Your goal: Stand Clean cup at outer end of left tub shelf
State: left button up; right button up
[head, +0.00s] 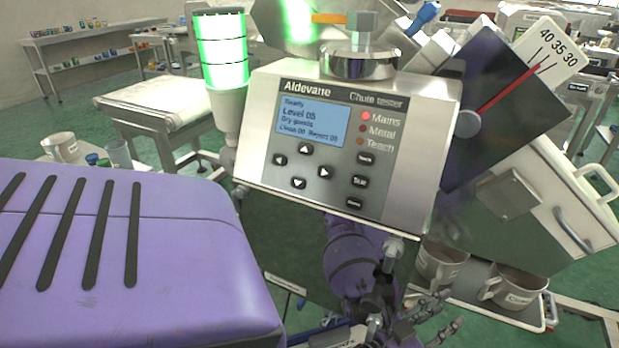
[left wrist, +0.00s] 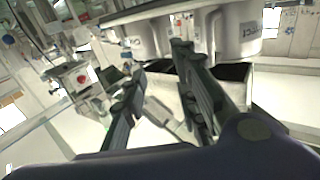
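Two metal cups stand side by side on a tray-like shelf (head: 470,297) at the lower right of the head view: a left cup (head: 440,262) and a right cup (head: 512,287). The right one has a label too small to read surely. A third pale cup (head: 60,147) stands on a table at the far left. My left gripper (head: 440,318) is at the bottom, in front of the two cups, with spread, empty fingers. My right gripper is not in view.
The chute tester panel (head: 345,140) fills the middle, with a green lamp column (head: 222,60) beside it. A tilted pale box with handles (head: 540,210) hangs above the cups. A clear beaker (head: 118,154) stands by the left cup.

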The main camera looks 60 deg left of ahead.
pick_arm(q)
jog(key=s+f+g, duration=0.5)
jog(key=s+f, duration=0.8)
jog(key=s, duration=0.3)
jog(key=s+f+g, duration=0.3)
jog(key=s, duration=1)
jog(key=s+d+f+g, duration=0.1)
jog(key=s+f+g, duration=0.2)
jog(key=s, duration=1)
jog(key=shift+s+f+g+y, duration=0.3)
jog(key=shift+f+g, duration=0.1)
jog(key=shift+f, duration=0.35)
